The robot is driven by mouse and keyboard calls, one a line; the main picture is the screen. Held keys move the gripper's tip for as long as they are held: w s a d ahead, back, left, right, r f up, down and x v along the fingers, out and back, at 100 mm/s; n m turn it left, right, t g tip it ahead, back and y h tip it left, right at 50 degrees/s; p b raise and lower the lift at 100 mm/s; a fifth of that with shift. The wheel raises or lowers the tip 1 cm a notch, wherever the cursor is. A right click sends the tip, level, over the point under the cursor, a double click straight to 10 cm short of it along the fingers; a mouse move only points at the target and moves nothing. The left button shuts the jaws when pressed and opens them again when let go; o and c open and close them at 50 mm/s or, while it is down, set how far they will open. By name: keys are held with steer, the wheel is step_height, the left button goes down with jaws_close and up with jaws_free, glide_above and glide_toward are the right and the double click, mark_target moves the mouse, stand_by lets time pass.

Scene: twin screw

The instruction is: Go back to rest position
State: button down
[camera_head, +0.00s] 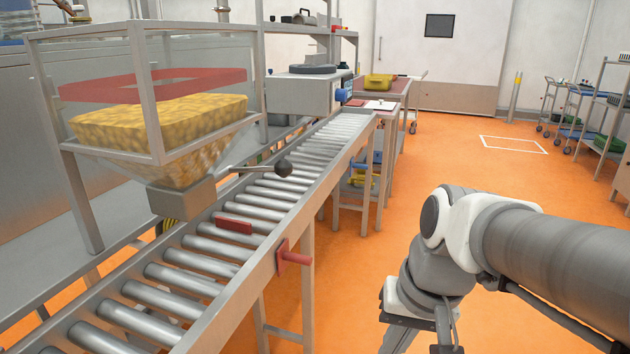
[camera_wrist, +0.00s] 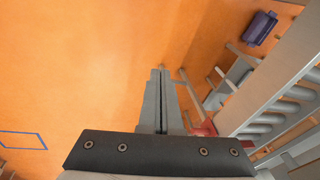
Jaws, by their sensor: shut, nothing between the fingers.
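My gripper (camera_wrist: 160,75) shows in the wrist view with its two fingers pressed together and nothing between them. It hangs over the orange floor, beside the roller conveyor (camera_wrist: 292,92). In the head view my arm comes in from the right, and the fingertips are cut off at the bottom edge. The roller conveyor (camera_head: 262,190) runs from the lower left to the back middle. My arm is to the right of it, apart from it in the picture.
A red clamp handle (camera_head: 291,257) juts from the conveyor's near side. A hopper of yellow pieces (camera_head: 160,122) stands left, with a black-knobbed lever (camera_head: 283,168). A table with a yellow case (camera_head: 378,82) stands behind.

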steer(key=s+d+r+n+t+h, duration=0.2)
steer(key=s+d+r+t, duration=0.2)
step_height(320, 180, up, 21)
steer(key=p, duration=2.1)
steer(key=shift+w+r+p, duration=0.2)
steer(key=shift+w+p, duration=0.15)
steer(key=shift+p, duration=0.05)
